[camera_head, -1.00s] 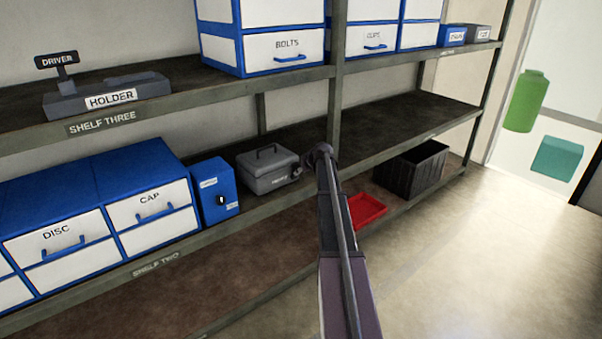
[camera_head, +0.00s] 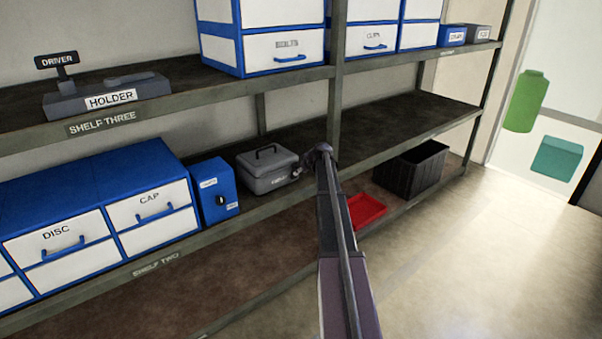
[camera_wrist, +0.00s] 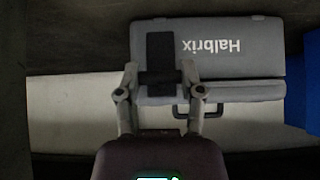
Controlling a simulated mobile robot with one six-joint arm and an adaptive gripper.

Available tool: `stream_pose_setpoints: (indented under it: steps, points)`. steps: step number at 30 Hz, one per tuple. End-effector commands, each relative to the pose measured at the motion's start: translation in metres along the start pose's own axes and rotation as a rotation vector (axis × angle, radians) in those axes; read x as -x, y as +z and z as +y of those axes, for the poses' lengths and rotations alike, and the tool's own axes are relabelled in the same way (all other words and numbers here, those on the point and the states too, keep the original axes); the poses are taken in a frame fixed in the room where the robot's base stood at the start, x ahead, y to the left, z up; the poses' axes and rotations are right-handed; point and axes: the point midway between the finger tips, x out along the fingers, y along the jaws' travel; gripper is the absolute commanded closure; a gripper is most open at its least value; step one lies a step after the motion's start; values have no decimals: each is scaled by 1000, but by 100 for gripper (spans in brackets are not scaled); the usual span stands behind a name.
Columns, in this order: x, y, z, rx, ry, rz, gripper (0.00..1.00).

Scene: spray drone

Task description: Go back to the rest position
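My gripper (camera_wrist: 160,78) is in the wrist view with its two fingers apart. A dark block (camera_wrist: 160,50) shows between the fingertips, in front of the left part of a grey case (camera_wrist: 255,62). I cannot tell whether the fingers touch this block. The case's printed name reads upside down in that view, and its handle (camera_wrist: 182,110) lies below. In the head view my arm reaches up towards the shelf, and its end is just right of the grey case (camera_head: 265,180). The fingers are mostly hidden there.
A blue box (camera_head: 213,190) and blue-and-white drawers (camera_head: 150,205) stand left of the case on shelf two. A shelf post (camera_head: 335,90) rises close by my arm's end. A red tray (camera_head: 366,210) and a black crate (camera_head: 412,170) lie to the right. The floor (camera_head: 490,260) at right is clear.

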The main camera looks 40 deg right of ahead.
Motion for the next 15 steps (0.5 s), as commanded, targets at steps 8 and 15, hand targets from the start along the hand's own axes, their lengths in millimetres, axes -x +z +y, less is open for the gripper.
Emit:
stream_pose_setpoints:
  steps: [8, 15]
  points:
    - [0, 0, 0, 0, 0, 0, 14]
    - [0, 0, 1, -1, 0, 0, 14]
